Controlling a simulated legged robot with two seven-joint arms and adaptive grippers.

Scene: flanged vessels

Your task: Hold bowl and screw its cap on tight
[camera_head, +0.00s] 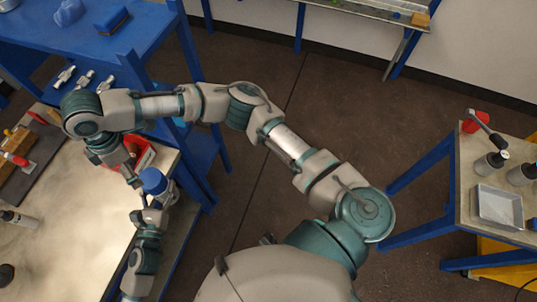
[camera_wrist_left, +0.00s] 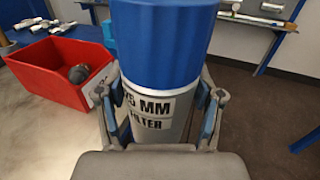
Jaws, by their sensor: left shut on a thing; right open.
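The bowl (camera_wrist_left: 152,128) is a grey cylinder with a printed label, upright in the left wrist view. Its blue cap (camera_wrist_left: 163,45) is on top; whether it is fully seated cannot be told. The cap also shows in the head view (camera_head: 154,181) near the workbench's right edge. My left gripper (camera_wrist_left: 160,102) is shut on the bowl, one finger on each side, below the cap. My right gripper (camera_head: 134,182) is open and points down just left of the cap in the head view; contact cannot be told. Most of the bowl is hidden in the head view.
A red bin (camera_wrist_left: 45,87) with a dark round part stands left of the bowl. The workbench (camera_head: 85,235) holds tools and small bottles at left. A blue table (camera_head: 95,40) stands behind. A side table at right holds a grey tray (camera_head: 497,207) and bottles.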

